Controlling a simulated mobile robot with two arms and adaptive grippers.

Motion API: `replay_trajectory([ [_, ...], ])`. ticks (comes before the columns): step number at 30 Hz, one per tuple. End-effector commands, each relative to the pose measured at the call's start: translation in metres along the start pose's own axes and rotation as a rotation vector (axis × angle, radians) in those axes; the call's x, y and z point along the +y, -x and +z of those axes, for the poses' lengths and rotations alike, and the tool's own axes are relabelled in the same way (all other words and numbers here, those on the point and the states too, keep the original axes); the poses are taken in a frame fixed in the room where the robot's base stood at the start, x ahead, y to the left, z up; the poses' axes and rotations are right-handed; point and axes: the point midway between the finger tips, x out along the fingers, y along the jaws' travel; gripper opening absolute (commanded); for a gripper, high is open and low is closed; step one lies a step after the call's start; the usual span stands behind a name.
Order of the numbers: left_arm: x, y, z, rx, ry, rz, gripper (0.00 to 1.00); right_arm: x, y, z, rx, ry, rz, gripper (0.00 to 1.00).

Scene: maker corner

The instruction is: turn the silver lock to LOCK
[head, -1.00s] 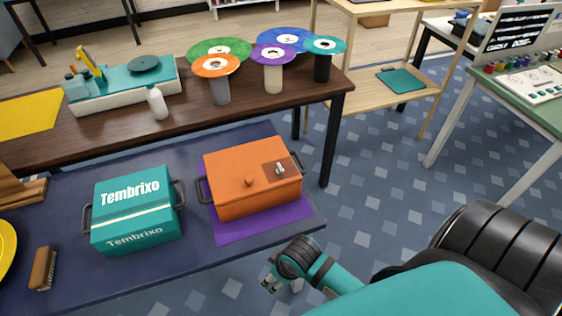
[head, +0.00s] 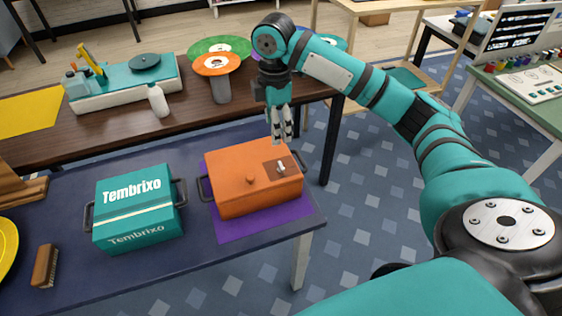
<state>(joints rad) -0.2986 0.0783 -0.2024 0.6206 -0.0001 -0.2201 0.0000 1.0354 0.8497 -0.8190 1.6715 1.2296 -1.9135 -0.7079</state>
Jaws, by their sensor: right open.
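The orange box (head: 236,189) stands on a purple mat (head: 240,230) on the dark blue table. The silver lock (head: 281,166) sits on a brown plate (head: 287,172) at the right of the box's top. Its small lever shows, but I cannot read any marks around it. My right gripper (head: 282,140) points down just above the far right part of the box, above and beyond the lock in the picture. Its fingers are open and empty, and appear apart from the lock. My left gripper is out of view.
A teal Tembrixo box (head: 138,207) stands left of the orange box. A brush (head: 45,266) lies at the table's front left.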

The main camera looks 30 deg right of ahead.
Motion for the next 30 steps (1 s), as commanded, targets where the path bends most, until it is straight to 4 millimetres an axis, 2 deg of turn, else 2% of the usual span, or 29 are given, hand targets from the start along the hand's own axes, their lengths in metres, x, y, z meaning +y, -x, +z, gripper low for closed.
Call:
replay_trajectory([
  [1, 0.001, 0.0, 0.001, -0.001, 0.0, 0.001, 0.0, 0.004, 0.012, 0.008, -0.001, -0.004, -0.002, 0.6],
  [3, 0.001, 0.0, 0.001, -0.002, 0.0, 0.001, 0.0, 0.006, 0.02, 0.014, 0.0, -0.002, -0.009, 0.6],
  [5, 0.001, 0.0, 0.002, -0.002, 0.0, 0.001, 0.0, 0.007, 0.021, 0.017, 0.001, -0.001, -0.012, 0.6],
  [8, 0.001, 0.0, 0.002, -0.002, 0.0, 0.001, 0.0, 0.007, 0.014, 0.017, 0.002, 0.0, -0.015, 0.6],
  [11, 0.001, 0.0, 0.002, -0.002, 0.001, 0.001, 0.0, 0.006, -0.002, 0.017, 0.002, 0.0, -0.017, 0.6],
  [24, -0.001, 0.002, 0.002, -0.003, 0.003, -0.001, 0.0, 0.005, -0.097, 0.016, 0.002, -0.001, -0.014, 0.6],
  [30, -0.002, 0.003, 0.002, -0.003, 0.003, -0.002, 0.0, 0.005, -0.131, 0.016, 0.002, -0.001, -0.013, 0.6],
])
